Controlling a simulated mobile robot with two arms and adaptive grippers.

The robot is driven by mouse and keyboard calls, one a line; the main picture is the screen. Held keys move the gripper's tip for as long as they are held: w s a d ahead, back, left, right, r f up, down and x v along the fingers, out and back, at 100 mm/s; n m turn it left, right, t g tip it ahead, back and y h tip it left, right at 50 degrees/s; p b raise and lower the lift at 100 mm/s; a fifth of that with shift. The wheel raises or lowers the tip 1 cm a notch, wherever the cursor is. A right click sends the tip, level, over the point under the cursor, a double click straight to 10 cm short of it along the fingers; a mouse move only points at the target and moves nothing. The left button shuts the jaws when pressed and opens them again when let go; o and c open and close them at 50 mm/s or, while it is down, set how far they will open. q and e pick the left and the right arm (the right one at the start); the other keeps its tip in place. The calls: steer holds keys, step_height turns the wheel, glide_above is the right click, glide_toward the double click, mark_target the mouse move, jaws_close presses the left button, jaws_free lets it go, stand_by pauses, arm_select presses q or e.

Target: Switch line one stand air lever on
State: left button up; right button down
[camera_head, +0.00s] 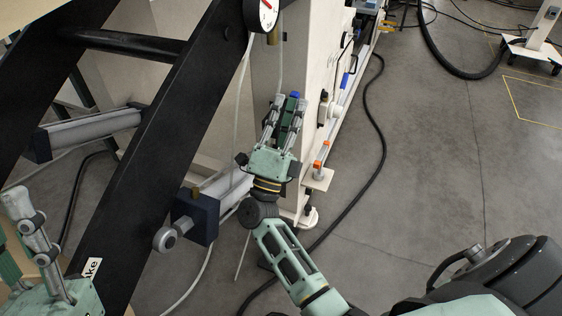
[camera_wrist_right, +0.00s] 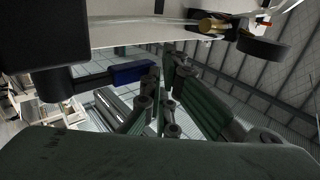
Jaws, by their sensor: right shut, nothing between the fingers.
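A blue lever handle (camera_wrist_right: 133,72) on a dark stem shows in the right wrist view, left of my right gripper's fingers. In the head view a blue tip (camera_head: 295,95) shows right at the fingertips of my right gripper (camera_head: 287,102), beside the cream stand. The gripper is shut with nothing between its fingers; I cannot tell whether it touches the handle. The fingers hide the lever's lower part and pivot. My left gripper (camera_head: 22,225) is at the lower left, partly cut off by the frame edge and away from the lever.
The cream stand (camera_head: 308,60) carries another blue handle (camera_head: 345,80) and small orange parts (camera_head: 318,165) on its right side. A black hose (camera_head: 375,130) lies on open floor.

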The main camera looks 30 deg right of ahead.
stand_by(0.4)
steer(key=v, duration=0.7)
steer(key=shift+s+f, duration=0.15)
stand_by(0.4)
